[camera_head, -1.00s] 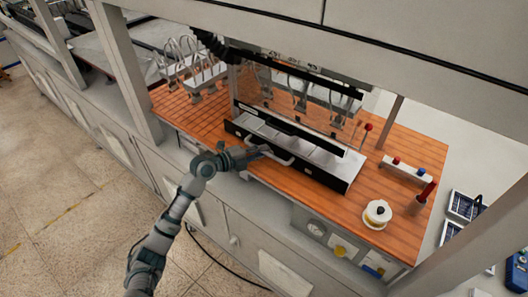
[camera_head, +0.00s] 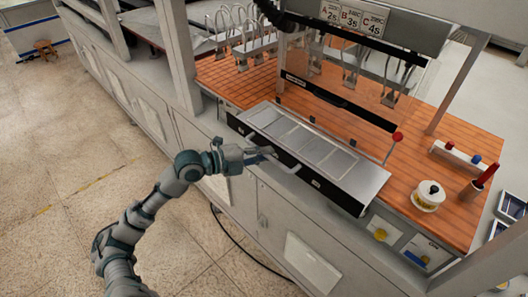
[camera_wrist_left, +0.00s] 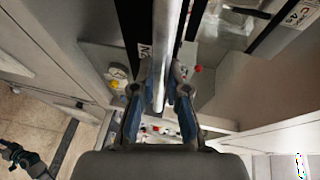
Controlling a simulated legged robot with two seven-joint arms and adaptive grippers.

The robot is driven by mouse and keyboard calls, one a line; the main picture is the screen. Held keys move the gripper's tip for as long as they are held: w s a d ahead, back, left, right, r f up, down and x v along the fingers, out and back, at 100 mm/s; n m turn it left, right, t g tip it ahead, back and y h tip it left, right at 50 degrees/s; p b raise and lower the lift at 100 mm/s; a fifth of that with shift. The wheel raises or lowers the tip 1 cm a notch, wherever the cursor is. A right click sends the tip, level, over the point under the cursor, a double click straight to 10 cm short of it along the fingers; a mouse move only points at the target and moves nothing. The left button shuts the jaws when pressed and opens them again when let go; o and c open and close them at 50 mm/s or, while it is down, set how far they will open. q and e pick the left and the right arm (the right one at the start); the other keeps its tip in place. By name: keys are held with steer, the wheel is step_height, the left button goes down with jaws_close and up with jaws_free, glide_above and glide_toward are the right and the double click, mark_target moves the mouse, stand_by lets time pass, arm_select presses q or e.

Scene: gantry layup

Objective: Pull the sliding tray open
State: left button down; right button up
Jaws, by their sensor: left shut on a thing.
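The sliding tray (camera_head: 318,152) is a long silver tray with several shallow compartments and a black front. It juts out past the front edge of the wooden worktop. Its pale bar handle (camera_head: 287,168) runs along the front. My left gripper (camera_head: 263,156) is at the left part of this handle, shut on it. In the left wrist view the silver bar (camera_wrist_left: 167,65) passes between the two fingers of my left gripper (camera_wrist_left: 161,103). The fingers hide part of the handle. My right gripper is not in view.
A clear guard with a black lower bar (camera_head: 340,101) stands behind the tray. A red-knobbed lever (camera_head: 394,142), a white spool (camera_head: 428,195) and a red-handled tool (camera_head: 484,178) are on the right.

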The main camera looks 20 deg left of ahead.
arm_select(q)
steer(key=shift+s+d+f, duration=0.25)
steer(key=shift+d+f, duration=0.15)
steer(key=shift+f, duration=0.1)
steer(key=c, duration=1.4)
jaws_free()
steer(key=shift+o, duration=1.1)
steer(key=shift+d+r, duration=0.15)
steer(key=shift+d, duration=0.05)
steer(key=shift+d+r, duration=0.2)
steer(key=shift+d, duration=0.1)
steer(key=v, duration=1.2)
steer(key=shift+a, duration=0.25)
steer(key=shift+w+f, duration=0.15)
